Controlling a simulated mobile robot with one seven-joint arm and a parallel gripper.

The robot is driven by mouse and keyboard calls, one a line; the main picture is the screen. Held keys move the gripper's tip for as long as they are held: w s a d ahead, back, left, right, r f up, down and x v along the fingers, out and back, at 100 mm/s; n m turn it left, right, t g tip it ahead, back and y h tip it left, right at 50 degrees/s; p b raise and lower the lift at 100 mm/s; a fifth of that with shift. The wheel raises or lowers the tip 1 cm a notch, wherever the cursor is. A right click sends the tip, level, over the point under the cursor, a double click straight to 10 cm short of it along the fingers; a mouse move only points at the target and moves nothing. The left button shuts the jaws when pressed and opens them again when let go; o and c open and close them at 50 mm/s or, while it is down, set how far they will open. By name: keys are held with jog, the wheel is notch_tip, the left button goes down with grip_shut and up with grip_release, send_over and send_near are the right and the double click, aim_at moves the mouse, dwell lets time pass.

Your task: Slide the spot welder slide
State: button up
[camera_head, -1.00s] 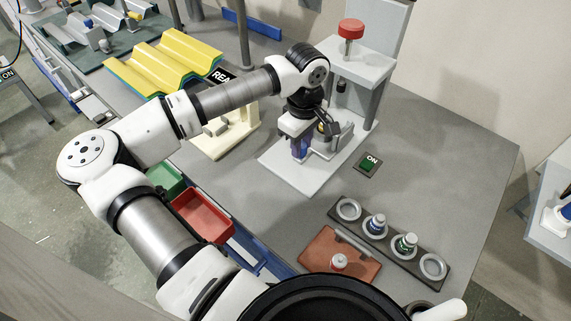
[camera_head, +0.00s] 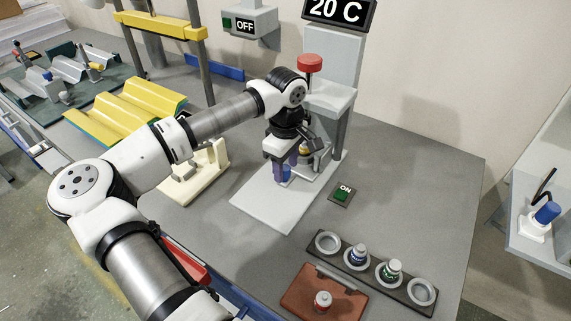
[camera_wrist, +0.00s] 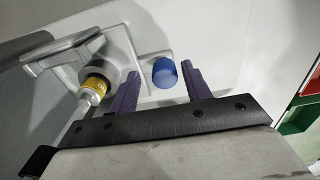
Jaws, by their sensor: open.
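The slide machine is a white base plate (camera_head: 262,208) with a grey upright frame and a red knob (camera_head: 310,63) on top. A blue knob (camera_wrist: 165,72) shows low on this machine in the wrist view. My gripper (camera_wrist: 160,69) is open with its purple fingers pointing at the blue knob, one finger on each side. Whether the fingers touch it I cannot tell. Beside the left finger is a grey bracket (camera_wrist: 70,52) holding a yellow-banded cylinder (camera_wrist: 97,82). In the head view my gripper (camera_head: 287,177) hides part of the machine's lower front.
A green ON button (camera_head: 342,193) sits right of the base plate. A dark rack (camera_head: 375,272) with blue and green pieces and an orange tray (camera_head: 323,285) lie at the front. Yellow corrugated sheet (camera_head: 125,110) is at left. Table is clear at right.

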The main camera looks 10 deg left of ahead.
jog(key=shift+r, duration=0.1)
notch_tip(320, 180, up, 14)
jog(key=b, duration=0.2)
jog(key=shift+f, duration=0.2)
jog(key=shift+s, duration=0.1)
